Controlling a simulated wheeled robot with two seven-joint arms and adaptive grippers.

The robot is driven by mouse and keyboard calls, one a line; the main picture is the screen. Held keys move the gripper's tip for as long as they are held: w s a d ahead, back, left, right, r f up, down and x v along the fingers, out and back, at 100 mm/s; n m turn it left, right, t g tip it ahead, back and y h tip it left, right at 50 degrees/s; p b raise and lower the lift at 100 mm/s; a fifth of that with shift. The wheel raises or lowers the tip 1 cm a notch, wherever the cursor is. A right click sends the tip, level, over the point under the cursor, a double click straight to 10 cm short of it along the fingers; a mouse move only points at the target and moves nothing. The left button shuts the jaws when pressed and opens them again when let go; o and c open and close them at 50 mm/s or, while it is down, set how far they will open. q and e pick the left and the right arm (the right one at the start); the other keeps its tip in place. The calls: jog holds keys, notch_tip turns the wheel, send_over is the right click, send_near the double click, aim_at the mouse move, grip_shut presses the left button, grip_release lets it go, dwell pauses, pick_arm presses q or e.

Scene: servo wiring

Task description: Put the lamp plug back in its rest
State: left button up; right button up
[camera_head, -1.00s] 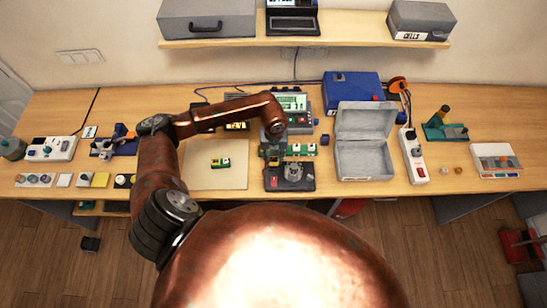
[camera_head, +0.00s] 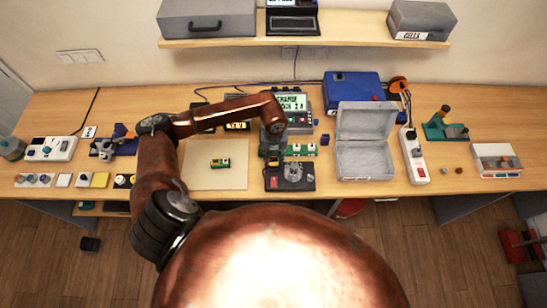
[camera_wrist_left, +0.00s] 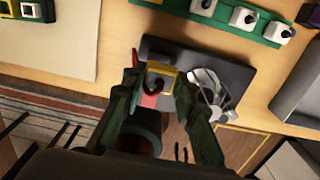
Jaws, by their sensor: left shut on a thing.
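My left gripper (camera_head: 272,156) hangs over the back left of a dark base (camera_head: 302,184) with a red patch and a grey metal part. In the left wrist view the two green fingers (camera_wrist_left: 161,88) close around a small thing, taken as the lamp plug. A yellow-edged block (camera_wrist_left: 160,69) with a dark curved piece shows between the fingers, and a red piece beside it. The fingers hide most of the held thing, and I cannot tell whether it touches the base. The rest is not clearly distinguishable. My right gripper is not in view.
A green strip (camera_wrist_left: 228,21) with white blocks lies behind the base. An open grey case (camera_head: 364,160) stands to the right, and a pale mat (camera_head: 205,180) with a small green-yellow part (camera_head: 220,162) lies to the left. A display unit (camera_head: 291,103) stands behind.

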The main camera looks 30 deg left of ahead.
aim_at(274, 159)
pick_arm(q)
jog(key=shift+f+b, duration=0.5)
jog(key=shift+f, duration=0.2)
jog(key=shift+f+b, duration=0.55)
jog(key=shift+f, duration=0.15)
jog(key=o, duration=1.2)
notch_tip(274, 159, up, 11)
jog(key=shift+r, duration=0.6)
